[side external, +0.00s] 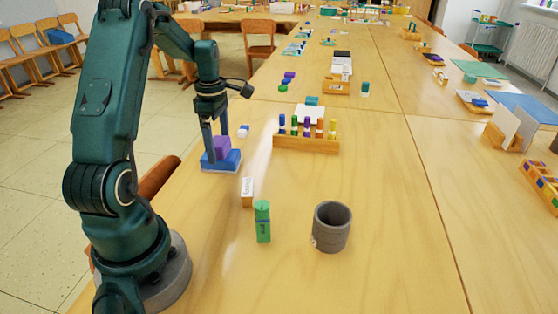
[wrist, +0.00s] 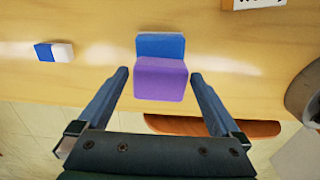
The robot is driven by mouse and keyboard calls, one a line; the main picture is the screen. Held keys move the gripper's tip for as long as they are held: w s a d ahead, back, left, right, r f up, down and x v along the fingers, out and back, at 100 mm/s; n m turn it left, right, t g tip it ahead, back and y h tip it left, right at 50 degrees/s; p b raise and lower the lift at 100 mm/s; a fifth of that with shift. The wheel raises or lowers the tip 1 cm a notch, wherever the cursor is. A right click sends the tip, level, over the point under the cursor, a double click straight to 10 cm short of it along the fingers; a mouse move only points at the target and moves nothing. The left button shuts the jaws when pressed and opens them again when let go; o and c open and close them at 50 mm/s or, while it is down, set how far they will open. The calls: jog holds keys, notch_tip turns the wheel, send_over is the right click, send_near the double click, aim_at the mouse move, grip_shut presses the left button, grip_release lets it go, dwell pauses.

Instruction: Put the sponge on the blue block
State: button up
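The purple sponge (side external: 221,145) sits on top of the blue block (side external: 222,161) near the left edge of the table. In the wrist view the sponge (wrist: 160,80) covers the near part of the block, and the block's blue far part (wrist: 160,45) shows behind it. My gripper (side external: 217,148) is lowered around the sponge, pointing down. Its fingers are open, with a gap on each side of the sponge in the wrist view (wrist: 159,75). The block's underside is hidden.
A blue-and-white eraser (side external: 243,131) lies just beyond the block. A small labelled box (side external: 247,192), a green glue stick (side external: 263,222) and a grey cup (side external: 332,227) stand nearer. A wooden rack (side external: 306,144) of colored pegs is to the right. Table right of the cup is clear.

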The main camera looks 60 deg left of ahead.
aim_at(218, 140)
jog(key=shift+r, duration=0.15)
notch_tip(218, 140, up, 11)
jog(key=w+d+r+m+t+y, duration=0.1)
jog(key=d+r+m, duration=0.3)
jog(key=d+m, duration=0.5)
jog(key=s+d+f+m+t, duration=0.1)
jog(key=s+d+m, duration=0.2)
jog(key=d+m, duration=0.2)
jog(key=s+d+f+m+t, duration=0.1)
jog(key=s+d+m+t, duration=0.1)
jog(key=d+m, duration=0.4)
jog(key=s+d+f+m+t+h, duration=0.1)
jog(key=s+d+m, duration=0.2)
jog(key=d+m, duration=0.3)
jog(key=shift+s+f+m+t, duration=0.25)
jog(key=shift+s+m+t, duration=0.1)
jog(key=shift+m, duration=0.15)
